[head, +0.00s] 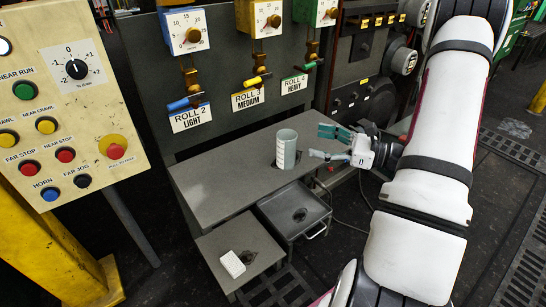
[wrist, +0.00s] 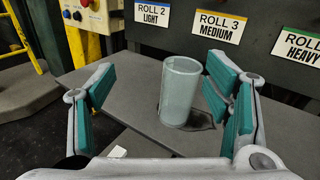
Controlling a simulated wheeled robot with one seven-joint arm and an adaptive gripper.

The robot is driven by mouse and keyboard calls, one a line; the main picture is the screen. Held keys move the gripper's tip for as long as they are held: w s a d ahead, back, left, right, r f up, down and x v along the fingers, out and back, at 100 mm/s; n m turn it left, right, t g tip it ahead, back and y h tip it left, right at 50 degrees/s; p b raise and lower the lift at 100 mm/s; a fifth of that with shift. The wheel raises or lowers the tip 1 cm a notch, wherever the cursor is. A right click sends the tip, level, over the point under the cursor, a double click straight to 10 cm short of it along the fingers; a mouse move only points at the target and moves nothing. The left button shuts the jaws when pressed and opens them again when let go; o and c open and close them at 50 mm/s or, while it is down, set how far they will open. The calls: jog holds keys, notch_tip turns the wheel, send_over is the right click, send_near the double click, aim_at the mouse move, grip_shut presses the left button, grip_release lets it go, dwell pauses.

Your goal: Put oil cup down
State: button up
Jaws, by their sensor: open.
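The oil cup (head: 286,148) is a pale grey-green cylinder with markings on its side. It stands upright on the grey shelf (head: 215,180) below the roll panels. My gripper (head: 322,143) is open and empty, just to the right of the cup in the head view. In the wrist view the cup (wrist: 180,92) stands ahead, between the two teal finger pads (wrist: 168,88) in the picture. Its base and the dark patch beside it on the shelf are visible. The fingers do not appear to touch it.
A lower grey tray with a handle (head: 312,232) sits under the shelf, and a white block (head: 232,264) lies on a lower ledge. The control panel (head: 70,95) stands at left. Roll levers (head: 257,79) hang above the shelf. The shelf's left part is clear.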

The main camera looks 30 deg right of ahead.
aim_at(295, 139)
jog(key=d+f+m+t+h, duration=0.2)
jog(key=d+f, duration=0.1)
jog(key=f, duration=0.1)
jog(key=b+x, duration=0.1)
jog(key=x, duration=0.6)
jog(key=shift+w+a+f, duration=0.1)
jog(key=shift+w+a, duration=0.15)
jog(key=shift+b+x, duration=1.05)
jog(key=shift+x, duration=1.65)
jog(key=shift+a+f, duration=0.1)
jog(key=shift+f, duration=0.05)
jog(key=shift+s, duration=0.1)
jog(key=c, duration=1.4)
jog(key=shift+o, duration=0.2)
